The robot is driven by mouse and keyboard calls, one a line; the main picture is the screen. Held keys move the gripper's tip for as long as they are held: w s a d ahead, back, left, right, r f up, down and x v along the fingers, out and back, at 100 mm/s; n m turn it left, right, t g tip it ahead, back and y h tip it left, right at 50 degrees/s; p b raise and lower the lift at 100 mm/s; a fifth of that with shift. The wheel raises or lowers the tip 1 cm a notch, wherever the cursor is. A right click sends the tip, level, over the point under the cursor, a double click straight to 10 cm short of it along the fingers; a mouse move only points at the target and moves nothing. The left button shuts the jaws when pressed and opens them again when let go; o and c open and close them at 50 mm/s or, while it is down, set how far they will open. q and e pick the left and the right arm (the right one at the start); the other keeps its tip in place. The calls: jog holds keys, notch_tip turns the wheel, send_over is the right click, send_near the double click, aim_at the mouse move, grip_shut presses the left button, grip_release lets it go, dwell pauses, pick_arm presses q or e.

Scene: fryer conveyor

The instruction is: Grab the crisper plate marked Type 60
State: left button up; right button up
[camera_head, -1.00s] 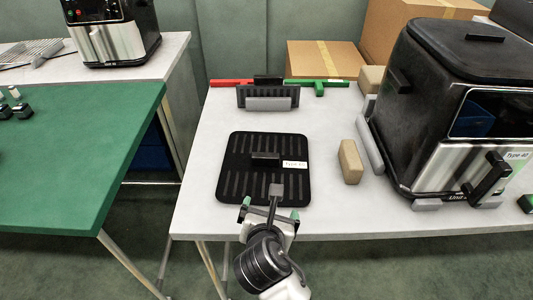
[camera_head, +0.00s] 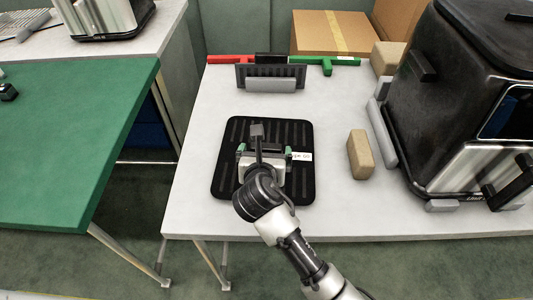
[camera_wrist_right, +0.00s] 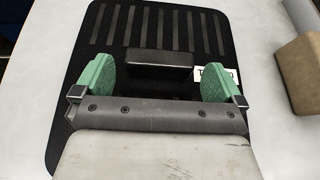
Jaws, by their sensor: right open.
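A black slotted crisper plate (camera_head: 232,180) lies flat on the white table, with a white label (camera_head: 304,156) at its right edge. The label is partly covered, so its number cannot be read in full now. My right gripper (camera_head: 264,150) is over the middle of the plate. In the right wrist view, its green fingers (camera_wrist_right: 160,80) are spread wide on either side of the plate's raised black handle (camera_wrist_right: 160,59), which sits slightly beyond the fingertips. Nothing is between the fingers' pads in contact. My left gripper is not in view.
A second dark plate (camera_head: 270,71) stands upright behind, near red (camera_head: 228,59) and green (camera_head: 325,61) bars. A tan block (camera_head: 360,155) and a black and silver fryer (camera_head: 455,110) are to the right. A green table (camera_head: 75,140) is across a gap at left.

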aim_at(267, 146)
jog(key=x, duration=0.4)
jog(key=shift+w+r, duration=0.1)
jog(key=shift+c, duration=0.8)
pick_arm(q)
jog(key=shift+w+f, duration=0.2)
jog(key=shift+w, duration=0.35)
pick_arm(e)
jog(key=c, duration=0.7)
jog(key=shift+r, duration=0.15)
